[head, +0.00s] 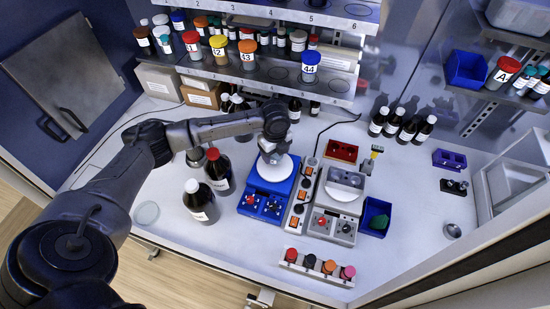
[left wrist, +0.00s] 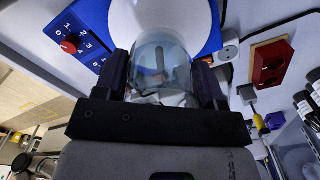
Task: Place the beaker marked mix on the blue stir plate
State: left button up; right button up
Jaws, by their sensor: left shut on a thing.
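The blue stir plate (head: 267,190) stands on the bench, with a round white top and two knobs; it also shows in the left wrist view (left wrist: 88,18). My left gripper (head: 272,152) is over its white top. In the left wrist view, the gripper (left wrist: 161,82) is shut on a clear glass beaker (left wrist: 160,52). The beaker is in front of the white top; I cannot tell whether it touches it. No mix mark is readable, and the gripper mostly hides the beaker in the head view. My right gripper is not in view.
A strip with orange switches (head: 299,205) and a grey stir plate (head: 334,213) stand right of the blue one. Dark bottles (head: 200,203) stand to the left. A rack of coloured caps (head: 317,268) is in front. Shelves of jars (head: 270,70) hang behind.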

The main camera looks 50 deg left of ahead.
aim_at(275, 160)
pick_arm(q)
jog(key=shift+f, duration=1.9)
jog(key=o, duration=1)
jog(key=shift+f, duration=0.15)
notch_tip(275, 160, up, 12)
jog(key=shift+r, duration=0.2)
jog(key=shift+d+f, duration=0.1)
